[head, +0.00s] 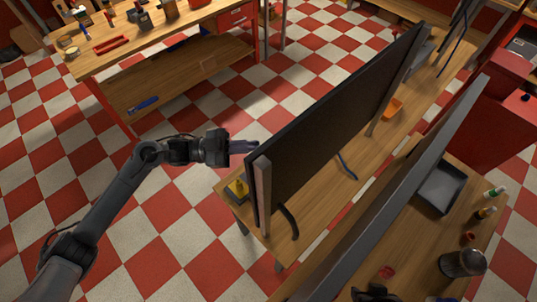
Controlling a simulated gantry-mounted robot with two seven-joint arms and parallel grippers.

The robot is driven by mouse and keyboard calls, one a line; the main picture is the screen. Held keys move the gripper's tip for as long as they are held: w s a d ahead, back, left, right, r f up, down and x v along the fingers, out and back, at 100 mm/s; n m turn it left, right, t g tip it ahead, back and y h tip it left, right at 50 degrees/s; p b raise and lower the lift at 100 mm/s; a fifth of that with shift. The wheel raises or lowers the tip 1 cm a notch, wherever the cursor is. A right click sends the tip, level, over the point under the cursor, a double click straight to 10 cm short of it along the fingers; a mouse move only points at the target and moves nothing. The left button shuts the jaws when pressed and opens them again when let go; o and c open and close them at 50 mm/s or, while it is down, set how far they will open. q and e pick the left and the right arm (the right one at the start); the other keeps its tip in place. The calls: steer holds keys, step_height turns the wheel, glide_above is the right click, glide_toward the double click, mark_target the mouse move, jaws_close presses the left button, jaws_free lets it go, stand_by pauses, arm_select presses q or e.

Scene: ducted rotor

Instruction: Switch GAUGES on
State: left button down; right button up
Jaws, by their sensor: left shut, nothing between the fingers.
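No switch or label reading GAUGES can be made out in the head view. My left gripper (250,146) is shut and empty, reaching in from the left. In the picture its fingertips point right, close to the near end of a tall dark panel (325,125) that stands along a wooden bench (310,215). I cannot tell whether they touch it. The side of the panel facing away from the camera is hidden. A small yellow-and-dark item (238,188) sits at the bench's near left corner, below the gripper in the picture.
A second long panel (400,185) stands to the right, with a grey tray (440,187), small bottles (486,212) and a dark jar (462,263) beyond it. A tool-covered workbench (150,40) is at upper left. Checkered floor (60,150) is open on the left.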

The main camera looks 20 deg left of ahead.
arm_select(q)
steer(key=shift+w+a+f+b, duration=0.3)
steer(key=shift+a+b, duration=0.1)
steer(key=shift+a, duration=0.1)
steer(key=shift+w+a+f+b, duration=0.2)
steer(key=shift+w+a+b, duration=0.1)
steer(key=shift+a+b, duration=0.15)
